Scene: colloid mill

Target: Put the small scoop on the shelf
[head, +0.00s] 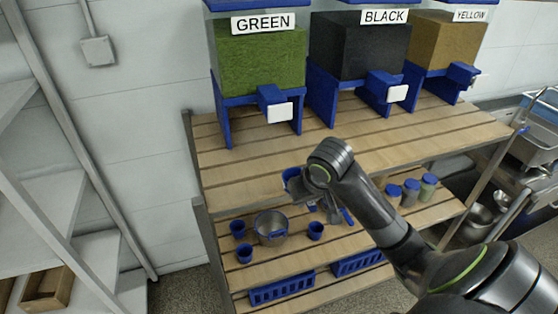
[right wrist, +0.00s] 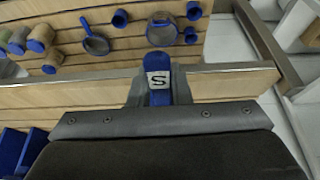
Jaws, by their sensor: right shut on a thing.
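The small scoop (right wrist: 158,88) is in my right gripper. Its blue handle bears a white label with a black S. In the right wrist view my right gripper (right wrist: 158,98) is shut on this handle. In the head view the gripper (head: 318,196) is partly hidden by its own arm, in front of the wooden rack. A blue part of the scoop (head: 292,182) shows at its left. The middle shelf (head: 284,206) of the rack lies below and behind the gripper. My left gripper is not in view.
A dark pan-like scoop (right wrist: 96,44) lies there too. Blue crates (head: 281,289) stand lower. Large labelled dispensers (head: 260,65) stand on top.

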